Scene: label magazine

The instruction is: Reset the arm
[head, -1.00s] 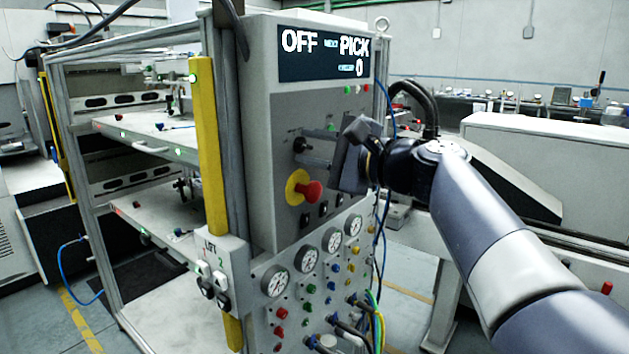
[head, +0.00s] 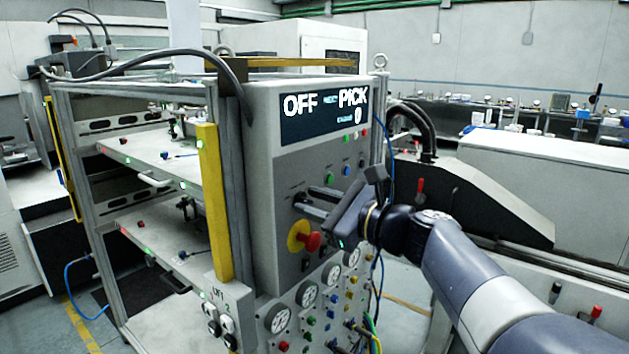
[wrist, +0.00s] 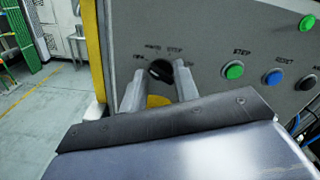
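My gripper (head: 316,202) is open in front of the control panel (head: 262,160). In the wrist view its two grey fingers stand on either side of a black selector knob (wrist: 158,70), with a gap around the knob; I cannot tell whether either finger touches it. The blue button (wrist: 274,77) labelled RESET is to the right of the fingers, next to a green button (wrist: 233,70) labelled STEP. A black button (wrist: 306,82) is further right. The panel's display (head: 322,112) reads OFF and PICK.
A red emergency stop (head: 308,241) on a yellow base sits just below my gripper. Gauges (head: 278,319) and small knobs fill the lower panel. A yellow post (head: 214,200) and shelves (head: 150,150) stand left. A blue cable hangs right of the panel.

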